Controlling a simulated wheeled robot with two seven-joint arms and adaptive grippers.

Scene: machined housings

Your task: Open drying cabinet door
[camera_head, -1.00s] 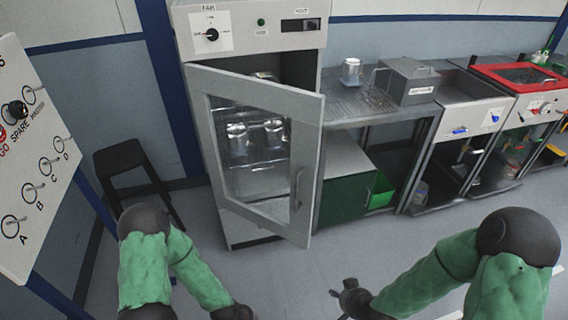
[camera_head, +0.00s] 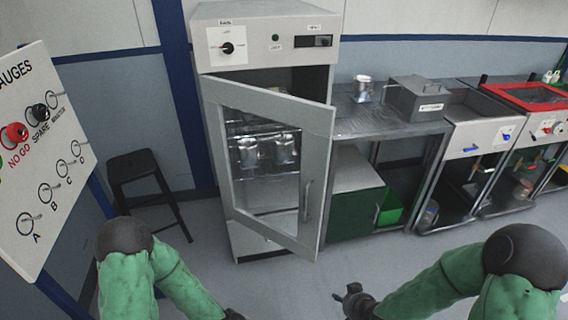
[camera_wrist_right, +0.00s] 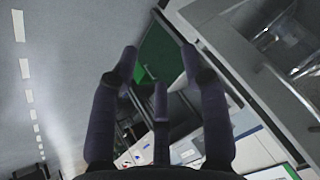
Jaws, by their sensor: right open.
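The drying cabinet (camera_head: 215,75) stands upright at the centre back in the head view. Its glazed door (camera_head: 318,150) is hinged on the left and stands ajar, with a gap along its top and right side. The door handle (camera_head: 306,200) is a vertical bar on the door's right edge. Metal housings (camera_head: 248,152) show through the glass. My right gripper (camera_head: 346,292) is open and empty, in front and right of the door, apart from the handle. Its spread fingers (camera_wrist_right: 150,75) fill the middle of the right wrist view. My left gripper (camera_head: 234,314) is mostly cut off at the bottom edge.
A steel bench (camera_head: 385,122) with a metal cup (camera_head: 363,88) and grey box (camera_head: 418,98) stands right of the cabinet. A green cupboard (camera_head: 350,215) is below it. A black stool (camera_head: 140,170) and gauge board (camera_head: 40,150) are left. Floor before the door is clear.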

